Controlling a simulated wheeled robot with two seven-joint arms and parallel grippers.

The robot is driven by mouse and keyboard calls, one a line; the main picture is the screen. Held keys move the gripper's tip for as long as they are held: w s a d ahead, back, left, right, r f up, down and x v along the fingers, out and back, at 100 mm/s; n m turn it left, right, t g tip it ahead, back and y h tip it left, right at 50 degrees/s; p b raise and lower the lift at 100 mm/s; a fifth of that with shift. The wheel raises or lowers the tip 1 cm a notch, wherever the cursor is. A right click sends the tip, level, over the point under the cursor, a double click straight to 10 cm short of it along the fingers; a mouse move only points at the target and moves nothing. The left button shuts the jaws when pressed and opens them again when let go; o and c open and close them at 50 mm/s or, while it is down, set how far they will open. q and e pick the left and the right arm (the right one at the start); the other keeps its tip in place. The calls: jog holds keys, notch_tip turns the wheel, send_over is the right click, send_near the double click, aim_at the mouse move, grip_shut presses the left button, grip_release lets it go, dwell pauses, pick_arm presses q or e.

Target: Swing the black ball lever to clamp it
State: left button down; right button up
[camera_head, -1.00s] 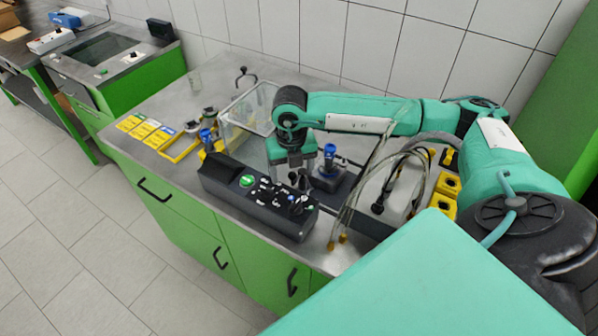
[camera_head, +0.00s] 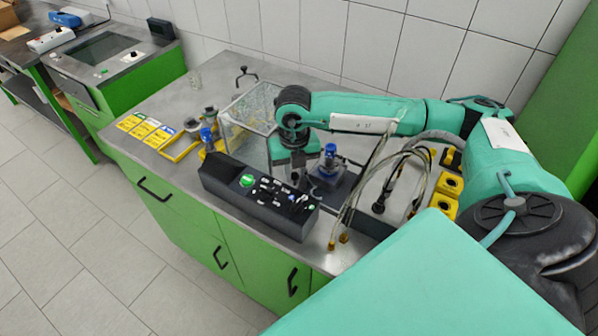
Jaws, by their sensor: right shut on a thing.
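My right gripper (camera_head: 301,182) points down just behind the black control box, beside the blue-topped pump part (camera_head: 330,160). Its jaws are shut on a small dark piece, taken to be the black ball lever; the fingers mostly hide it, and its exact angle cannot be told. The blue-topped part stands upright on a dark base, right of the gripper. My left gripper is not in view.
The black control box (camera_head: 255,200) with a green button lies along the bench's front edge. A clear box (camera_head: 245,130) stands left of my arm. Hoses (camera_head: 365,180) hang to the right near yellow blocks (camera_head: 447,185). Yellow cards (camera_head: 146,128) lie at the left.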

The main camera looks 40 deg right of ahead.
jog(key=shift+s+d, duration=0.3)
jog(key=shift+s, duration=0.1)
jog(key=shift+d, duration=0.1)
jog(key=shift+s+d+b, duration=0.35)
jog(key=shift+s+d, duration=0.05)
jog(key=shift+d, duration=0.15)
jog(key=shift+s+d+f, duration=0.1)
jog(key=shift+s+d, duration=0.1)
jog(key=shift+d, duration=0.15)
jog(key=shift+s+d+b, duration=0.2)
jog(key=shift+d+b, duration=0.1)
